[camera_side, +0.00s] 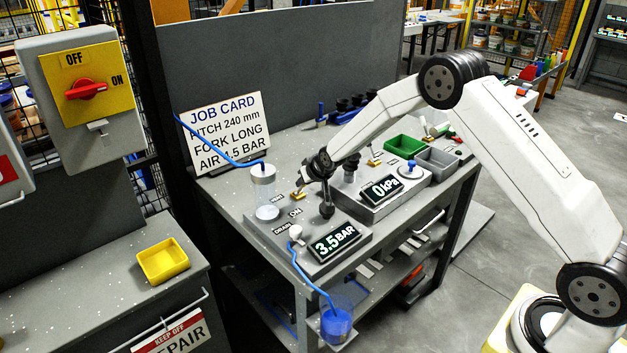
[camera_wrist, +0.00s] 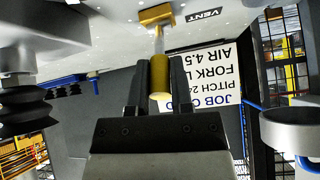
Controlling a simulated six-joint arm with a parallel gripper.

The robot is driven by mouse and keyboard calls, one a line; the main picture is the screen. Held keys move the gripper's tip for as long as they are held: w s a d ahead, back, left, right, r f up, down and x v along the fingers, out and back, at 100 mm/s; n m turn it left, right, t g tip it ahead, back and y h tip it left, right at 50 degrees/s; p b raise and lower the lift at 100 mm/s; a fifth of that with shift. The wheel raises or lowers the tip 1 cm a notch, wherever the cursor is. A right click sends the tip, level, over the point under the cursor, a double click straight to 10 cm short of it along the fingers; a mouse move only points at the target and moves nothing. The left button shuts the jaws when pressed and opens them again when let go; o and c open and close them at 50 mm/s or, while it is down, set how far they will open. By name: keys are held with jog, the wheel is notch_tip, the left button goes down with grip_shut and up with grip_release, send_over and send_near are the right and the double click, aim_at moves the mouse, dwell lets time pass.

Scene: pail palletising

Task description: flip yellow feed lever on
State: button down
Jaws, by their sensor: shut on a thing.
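The yellow feed lever (camera_wrist: 159,78) has a brass-yellow base and a thick rounded grip. In the wrist view its grip sits between the two dark jaws of my gripper (camera_wrist: 160,70), which are shut on it. In the side view the lever (camera_side: 297,195) is a small yellow piece on the grey panel, and my gripper (camera_side: 305,182) is down at it, mostly hidden by the wrist. The word VENT (camera_wrist: 203,15) is printed beside the lever's base. I cannot tell which position the lever is in.
A clear cylinder (camera_side: 265,192) with a blue hose stands left of the lever. Green (camera_side: 404,146) and grey bins stand behind. The job card (camera_side: 228,130) leans at the back left.

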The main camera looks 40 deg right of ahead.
jog(key=shift+s+f+t, duration=0.2)
jog(key=shift+s+t, duration=0.05)
jog(key=shift+t, duration=0.15)
jog(key=c, duration=0.5)
grip_release()
jog(key=shift+c, duration=0.2)
jog(key=shift+r, duration=0.15)
jog(key=shift+s+r, duration=0.25)
jog(key=v, duration=0.7)
